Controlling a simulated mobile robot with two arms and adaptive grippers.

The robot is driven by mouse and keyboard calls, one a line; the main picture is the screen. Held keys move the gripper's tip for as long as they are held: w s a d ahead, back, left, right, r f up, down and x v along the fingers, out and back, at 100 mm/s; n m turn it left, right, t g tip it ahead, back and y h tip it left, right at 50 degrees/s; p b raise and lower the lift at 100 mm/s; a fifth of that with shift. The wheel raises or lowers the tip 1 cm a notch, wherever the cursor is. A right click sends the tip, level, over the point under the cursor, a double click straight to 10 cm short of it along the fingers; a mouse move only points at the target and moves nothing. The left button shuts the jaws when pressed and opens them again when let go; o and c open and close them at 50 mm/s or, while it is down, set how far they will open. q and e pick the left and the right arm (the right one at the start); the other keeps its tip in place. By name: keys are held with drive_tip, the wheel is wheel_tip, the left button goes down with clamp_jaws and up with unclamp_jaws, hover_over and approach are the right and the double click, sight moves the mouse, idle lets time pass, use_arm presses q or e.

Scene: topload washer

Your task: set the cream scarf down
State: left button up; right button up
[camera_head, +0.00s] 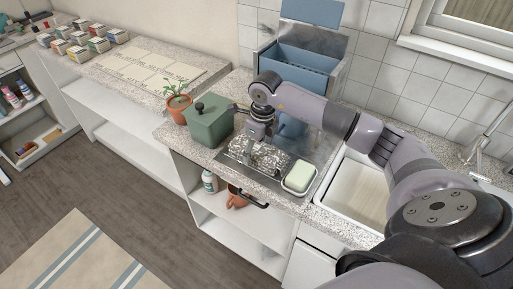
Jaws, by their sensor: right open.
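My right gripper (259,138) is over the metal-topped counter section, pointing down, with its arm coming in from the right. It is open; its fingers are small and hard to make out. Just below it lies a mottled grey-and-white patch or bundle (258,159); I cannot tell whether it is cloth, or whether the gripper touches it. I cannot make out a cream scarf for certain. A pale green-cream block (299,175) sits in a small white tray (286,187) to the right of the gripper. My left gripper is not in view.
A green lidded box (208,123) and a potted plant (178,104) stand left of the gripper. A blue open-lidded bin (301,66) stands behind. A white sink (352,190) is at right. Cream sheets (150,72) lie on the far-left counter.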

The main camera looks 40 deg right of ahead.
sight(260, 149)
wheel_tip(260, 149, up, 12)
drive_tip(key=s+b, duration=0.1)
drive_tip(key=b, duration=0.2)
drive_tip(key=shift+s+d, duration=0.15)
drive_tip(key=shift+d, duration=0.15)
drive_tip(key=shift+f, duration=0.1)
